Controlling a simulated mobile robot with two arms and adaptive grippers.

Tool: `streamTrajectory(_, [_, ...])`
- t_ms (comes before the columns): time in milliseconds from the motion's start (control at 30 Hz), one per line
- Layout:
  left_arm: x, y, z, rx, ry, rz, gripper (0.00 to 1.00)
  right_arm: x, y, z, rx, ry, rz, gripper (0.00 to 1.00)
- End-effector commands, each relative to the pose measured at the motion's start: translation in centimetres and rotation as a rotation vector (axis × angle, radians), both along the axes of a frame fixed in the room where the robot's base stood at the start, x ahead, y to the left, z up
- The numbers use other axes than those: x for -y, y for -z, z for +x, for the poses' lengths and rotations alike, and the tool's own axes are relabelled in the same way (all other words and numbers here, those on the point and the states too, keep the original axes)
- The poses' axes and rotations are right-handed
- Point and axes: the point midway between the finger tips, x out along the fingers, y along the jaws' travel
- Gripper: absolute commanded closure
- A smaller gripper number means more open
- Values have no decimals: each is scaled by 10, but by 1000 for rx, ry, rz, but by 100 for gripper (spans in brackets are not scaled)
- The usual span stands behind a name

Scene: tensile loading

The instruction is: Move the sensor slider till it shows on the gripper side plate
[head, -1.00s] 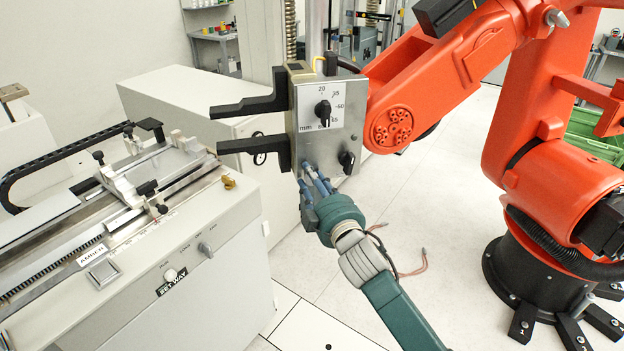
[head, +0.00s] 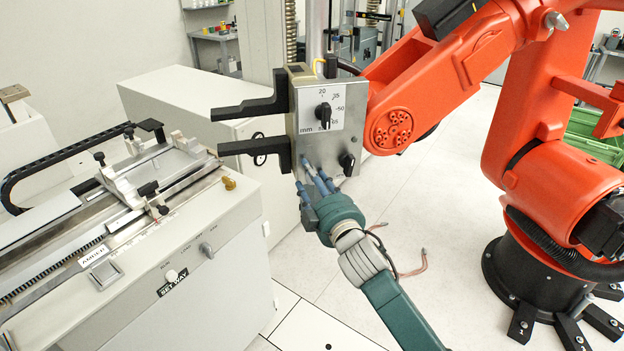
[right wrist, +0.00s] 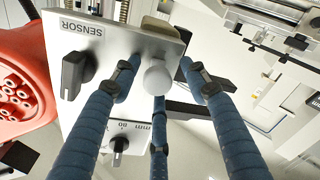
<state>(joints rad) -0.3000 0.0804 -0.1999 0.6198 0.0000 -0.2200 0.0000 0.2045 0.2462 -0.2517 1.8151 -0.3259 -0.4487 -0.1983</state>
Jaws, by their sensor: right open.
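The gripper side plate (head: 301,145) is a grey metal plate with a white millimetre scale and a black dial (head: 323,112). In the right wrist view the plate (right wrist: 133,45) carries the word SENSOR beside a black pointer knob (right wrist: 77,73). A round, light grey knob (right wrist: 156,78) is at the plate's edge; I take it to be the sensor slider. My right gripper (head: 314,180) is at the plate's lower edge, with its blue fingers open around the round knob. I cannot tell whether they touch it. The fingers hide the knob in the head view. My left gripper is not in view.
Two black jaws (head: 247,107) stick out left from the plate. A large orange robot arm (head: 440,75) stands right behind it. A grey machine with a rail (head: 120,210) fills the left. White floor (head: 440,225) is free between machine and orange arm.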

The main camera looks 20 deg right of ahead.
Motion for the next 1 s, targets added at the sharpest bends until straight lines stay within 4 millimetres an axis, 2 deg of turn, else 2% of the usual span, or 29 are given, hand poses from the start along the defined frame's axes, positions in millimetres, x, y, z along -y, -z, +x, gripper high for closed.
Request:
streamTrajectory(133, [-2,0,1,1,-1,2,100,1,1,-5,-1,1,-1,55])
streamTrajectory(233, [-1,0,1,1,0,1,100,1,2,-18,-1,0,-1,55])
streamTrajectory(500, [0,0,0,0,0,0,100,4,2,-76,-4,-1,0,55])
streamTrajectory(700, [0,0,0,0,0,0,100,6,1,-108,-2,-1,0,55])
streamTrajectory(833, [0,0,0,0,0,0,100,6,0,-118,0,0,-1,55])
streamTrajectory(1000, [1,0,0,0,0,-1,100,6,0,-120,0,0,-1,55])
